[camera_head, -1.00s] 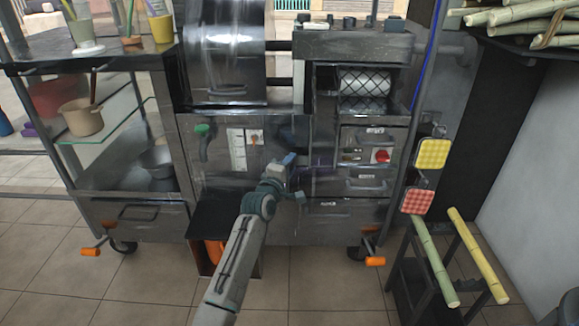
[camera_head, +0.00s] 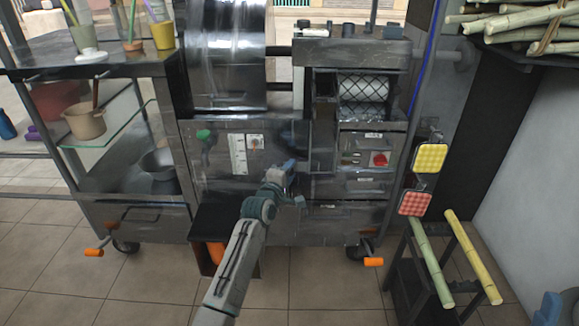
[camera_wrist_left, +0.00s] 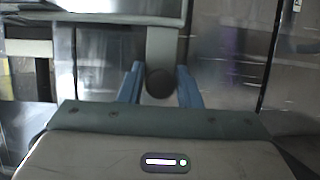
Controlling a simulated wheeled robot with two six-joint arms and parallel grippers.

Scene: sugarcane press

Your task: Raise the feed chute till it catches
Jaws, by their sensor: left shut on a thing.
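My left gripper (camera_head: 294,183) is in front of the middle of the steel press cart (camera_head: 225,180). The knob is at the lower end of a grey upright strip (camera_wrist_left: 161,45). In the head view the gripper hides the knob. I cannot clearly make out the feed chute's outline or tilt. My right gripper (camera_head: 549,308) shows only in part at the bottom right corner, away from the cart; its jaws are unclear.
The press roller (camera_head: 363,88) sits behind mesh at upper right, above a panel with a red switch (camera_head: 380,159). A dark stand (camera_head: 405,285) with cane pieces (camera_head: 430,262) is at the right. Tiled floor lies open in front.

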